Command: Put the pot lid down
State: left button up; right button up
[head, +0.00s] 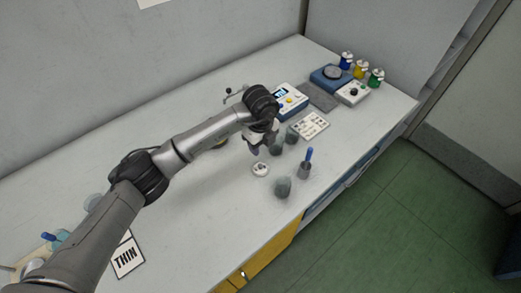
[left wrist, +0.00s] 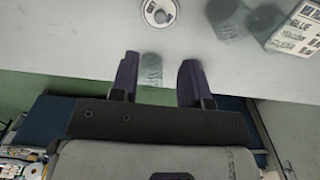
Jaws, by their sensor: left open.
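The pot lid (head: 260,169), a small pale disc with a knob, lies flat on the grey bench in the head view. It also shows at the top of the left wrist view (left wrist: 158,13), beyond my fingertips. My left gripper (head: 261,147) is above the bench, just behind the lid and apart from it. Its two dark fingers (left wrist: 157,80) are spread and hold nothing. A greyish translucent jar (left wrist: 151,68) shows in the gap between them, but its distance from them is unclear. My right gripper is not in view.
Translucent jars (head: 283,187) and a cup with a blue item (head: 305,167) stand near the lid. A printed card (head: 310,125), a blue instrument (head: 290,101) and several coloured bottles (head: 361,70) are farther back. A "THIN" card (head: 126,257) lies front left.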

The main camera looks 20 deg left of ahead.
pick_arm(q)
jog(key=shift+r, duration=0.7)
